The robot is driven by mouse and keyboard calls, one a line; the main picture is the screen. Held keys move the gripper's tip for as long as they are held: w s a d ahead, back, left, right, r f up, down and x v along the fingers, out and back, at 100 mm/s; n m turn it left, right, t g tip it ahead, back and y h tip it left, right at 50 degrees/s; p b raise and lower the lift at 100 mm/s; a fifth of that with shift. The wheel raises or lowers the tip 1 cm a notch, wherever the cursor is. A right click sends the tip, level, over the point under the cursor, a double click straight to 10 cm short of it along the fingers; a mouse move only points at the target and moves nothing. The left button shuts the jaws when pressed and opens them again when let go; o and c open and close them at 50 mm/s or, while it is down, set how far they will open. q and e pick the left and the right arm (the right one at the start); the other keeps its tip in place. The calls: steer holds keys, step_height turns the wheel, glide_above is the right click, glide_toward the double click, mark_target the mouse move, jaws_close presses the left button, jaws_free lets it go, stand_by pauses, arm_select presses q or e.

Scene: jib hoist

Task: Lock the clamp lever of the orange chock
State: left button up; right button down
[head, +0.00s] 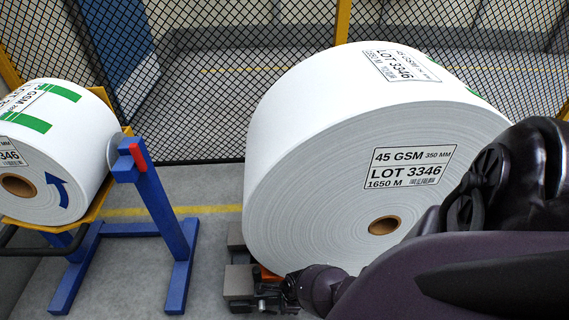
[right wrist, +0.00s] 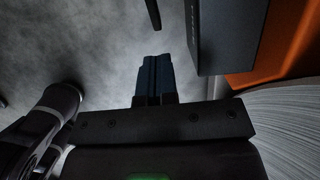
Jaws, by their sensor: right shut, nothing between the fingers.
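The orange chock (head: 270,274) shows as a small strip under the large white paper roll (head: 320,170) in the head view, mostly hidden by the roll and my right arm. In the right wrist view the orange chock (right wrist: 262,45) is at the upper right, beside a dark grey block (right wrist: 222,35). My right gripper (right wrist: 156,62) is shut and empty, left of that block and apart from it. In the head view the right gripper (head: 268,298) is low beside the chock. A thin dark rod (right wrist: 153,12) shows at the top; I cannot tell whether it is the clamp lever. My left gripper is out of view.
A grey block (head: 239,282) and another behind it (head: 236,236) stand left of the roll. A smaller roll (head: 60,150) rests on a blue stand (head: 155,205) at left. Mesh fencing (head: 215,70) closes the back. Grey floor between stand and roll is clear.

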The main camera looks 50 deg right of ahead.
steer(key=s+d+r+p, duration=0.3)
steer(key=r+p, duration=0.1)
steer(key=r, duration=0.3)
step_height(320, 180, up, 4)
steer(key=n+g+h, duration=0.2)
steer(key=n, duration=0.1)
glide_above(275, 312)
steer(key=d, duration=0.2)
steer(key=f+m+b, duration=0.1)
steer(key=f+b, duration=0.1)
steer(key=f, duration=0.2)
steer(key=a+f+m+b, duration=0.1)
steer(key=f+b, duration=0.2)
steer(key=f, duration=0.2)
steer(key=f+m+b, duration=0.1)
steer(key=f+b, duration=0.2)
steer(key=f, duration=0.1)
steer(key=shift+a+f, duration=0.25)
steer(key=shift+a, duration=0.15)
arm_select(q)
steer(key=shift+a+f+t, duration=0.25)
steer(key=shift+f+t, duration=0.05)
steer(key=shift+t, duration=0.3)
